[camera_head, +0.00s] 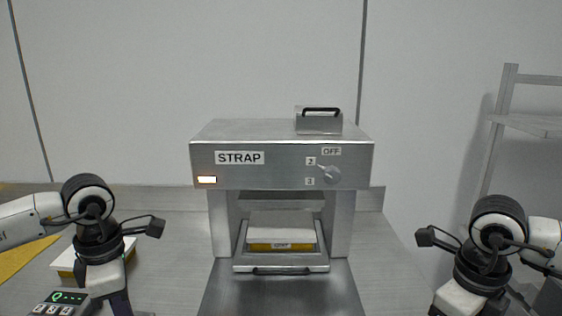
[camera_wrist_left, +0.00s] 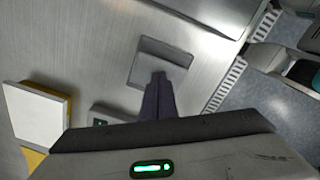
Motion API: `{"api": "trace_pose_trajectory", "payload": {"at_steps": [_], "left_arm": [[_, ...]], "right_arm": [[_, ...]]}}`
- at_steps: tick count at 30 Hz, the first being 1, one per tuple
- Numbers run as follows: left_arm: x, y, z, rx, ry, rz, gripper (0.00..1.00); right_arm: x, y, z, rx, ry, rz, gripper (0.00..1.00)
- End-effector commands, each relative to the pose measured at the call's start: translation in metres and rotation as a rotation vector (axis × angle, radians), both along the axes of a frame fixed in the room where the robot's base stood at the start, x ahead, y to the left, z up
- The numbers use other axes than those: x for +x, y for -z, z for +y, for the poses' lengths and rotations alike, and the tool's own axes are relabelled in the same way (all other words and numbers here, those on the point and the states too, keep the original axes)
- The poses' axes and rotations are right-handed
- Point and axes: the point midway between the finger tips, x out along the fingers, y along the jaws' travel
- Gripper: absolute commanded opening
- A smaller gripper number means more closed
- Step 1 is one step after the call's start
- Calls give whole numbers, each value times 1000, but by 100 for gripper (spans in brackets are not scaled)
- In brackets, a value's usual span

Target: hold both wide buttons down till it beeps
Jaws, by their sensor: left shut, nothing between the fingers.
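No second button is clearly visible.
A box with white top and yellow side (camera_head: 66,262) lies at left, and a similar one (camera_head: 282,232) sits inside the machine. A keypad with green display (camera_head: 62,300) is beside my left gripper. A grey rack (camera_head: 500,130) stands at right.

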Motion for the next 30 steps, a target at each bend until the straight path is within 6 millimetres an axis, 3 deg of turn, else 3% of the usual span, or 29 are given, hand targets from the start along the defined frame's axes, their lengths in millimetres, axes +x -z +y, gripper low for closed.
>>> {"api": "trace_pose_trajectory", "payload": {"at_steps": [1,30], "left_arm": [[0,3,0,0,0,1,0],[0,3,0,-1,0,1,0]], "right_arm": [[-5,14,2,2,-3,23,0],[-5,8,4,3,-7,23,0]]}}
